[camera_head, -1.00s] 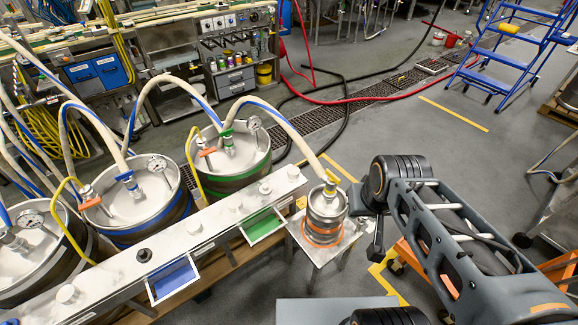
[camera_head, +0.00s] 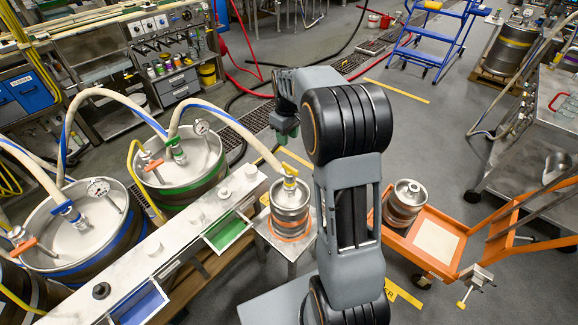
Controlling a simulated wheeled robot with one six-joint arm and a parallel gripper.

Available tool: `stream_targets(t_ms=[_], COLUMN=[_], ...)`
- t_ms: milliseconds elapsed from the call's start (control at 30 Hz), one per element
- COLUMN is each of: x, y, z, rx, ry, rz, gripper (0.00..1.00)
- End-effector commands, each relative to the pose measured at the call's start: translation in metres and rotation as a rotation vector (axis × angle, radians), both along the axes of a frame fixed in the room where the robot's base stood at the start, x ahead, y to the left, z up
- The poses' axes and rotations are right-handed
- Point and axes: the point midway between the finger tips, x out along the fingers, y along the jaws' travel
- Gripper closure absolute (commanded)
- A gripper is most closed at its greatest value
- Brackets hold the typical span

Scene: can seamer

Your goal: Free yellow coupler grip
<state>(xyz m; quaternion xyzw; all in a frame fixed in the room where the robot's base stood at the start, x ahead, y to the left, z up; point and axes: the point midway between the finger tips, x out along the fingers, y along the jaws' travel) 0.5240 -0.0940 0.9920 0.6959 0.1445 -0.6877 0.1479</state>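The yellow coupler (camera_head: 290,183) sits on top of a small steel keg (camera_head: 290,208) with an orange band. A cream and blue hose (camera_head: 240,146) runs into the coupler from the upper left. The keg stands on a small metal stand (camera_head: 272,240). My gripper (camera_head: 286,133) is at the far end of my arm, above and beyond the coupler in the picture and apart from it. It is small and partly hidden by the arm, so its fingers cannot be made out.
A green-banded keg (camera_head: 180,160) and a blue-banded keg (camera_head: 75,222) stand left, behind a white rail (camera_head: 190,236) with green and blue trays. An orange cart (camera_head: 425,243) with another small keg (camera_head: 404,203) stands right. Open floor lies behind it.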

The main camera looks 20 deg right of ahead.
Motion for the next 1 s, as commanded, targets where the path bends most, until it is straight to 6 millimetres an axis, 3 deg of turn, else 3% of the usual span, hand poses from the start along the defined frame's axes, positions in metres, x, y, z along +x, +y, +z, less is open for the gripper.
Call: stream_targets(t_ms=[267, 700, 1000], x=[0.006, 0.006, 0.006], y=[-0.007, -0.007, -0.007], z=[-0.036, -0.116, -0.142], rx=[0.004, 0.003, 0.002], ry=[0.018, 0.016, 0.014], rz=[0.014, 0.012, 0.012], gripper=[0.63, 0.63, 0.63])
